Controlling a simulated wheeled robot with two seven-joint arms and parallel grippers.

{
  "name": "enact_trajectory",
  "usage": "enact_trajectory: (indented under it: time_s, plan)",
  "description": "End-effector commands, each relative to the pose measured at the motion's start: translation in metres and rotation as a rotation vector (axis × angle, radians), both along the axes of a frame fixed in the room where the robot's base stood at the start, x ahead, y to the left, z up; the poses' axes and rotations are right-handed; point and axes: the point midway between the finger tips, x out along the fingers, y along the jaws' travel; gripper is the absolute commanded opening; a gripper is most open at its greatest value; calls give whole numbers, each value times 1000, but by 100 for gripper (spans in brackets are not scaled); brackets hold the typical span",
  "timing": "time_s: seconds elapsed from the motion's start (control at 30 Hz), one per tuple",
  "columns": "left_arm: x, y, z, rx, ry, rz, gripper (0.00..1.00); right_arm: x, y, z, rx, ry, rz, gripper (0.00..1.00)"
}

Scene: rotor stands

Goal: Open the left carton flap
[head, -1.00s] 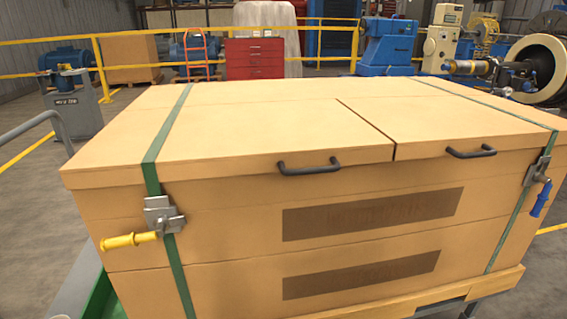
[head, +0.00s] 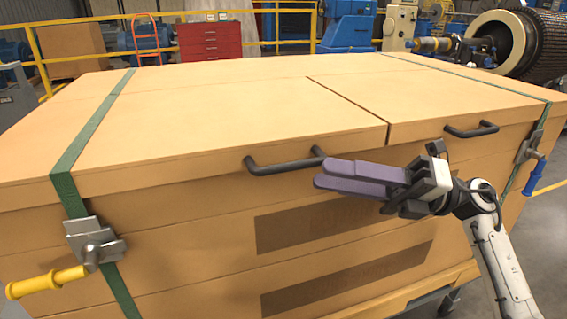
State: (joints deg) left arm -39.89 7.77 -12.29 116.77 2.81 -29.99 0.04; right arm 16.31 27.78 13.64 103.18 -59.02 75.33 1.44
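The tan carton (head: 190,215) fills the middle of the head view. Its left flap (head: 215,115) lies flat and closed, with a dark bar handle (head: 285,167) on its front edge. My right gripper (head: 320,175) comes in from the right, in front of the carton, with its purple fingers pointing left. The fingertips are close to the right end of the left flap's handle; I cannot tell if they touch it. The fingers lie close together, and the angle hides any gap. My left gripper is not in view.
The right flap (head: 430,105) is closed, with its own handle (head: 471,130). Green straps cross the carton at left (head: 92,135) and right (head: 490,80), with a yellow-handled buckle (head: 92,245) and a blue-handled one (head: 535,175). A yellow railing and machines stand behind.

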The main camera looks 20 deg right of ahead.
Motion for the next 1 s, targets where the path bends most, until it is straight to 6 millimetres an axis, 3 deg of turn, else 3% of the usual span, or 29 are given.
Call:
enact_trajectory:
  time_s: [0.2, 0.4, 0.83, 1.0]
  plan:
    - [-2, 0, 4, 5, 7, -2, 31, 11, 41, 12, 5, -1, 3, 29]
    - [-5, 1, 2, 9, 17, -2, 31, 19, 67, 17, 5, 0, 3, 29]
    - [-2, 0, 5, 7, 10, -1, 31, 22, 78, 18, 4, 2, 1, 29]
    - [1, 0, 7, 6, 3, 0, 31, 22, 77, 17, 4, 2, 1, 1]
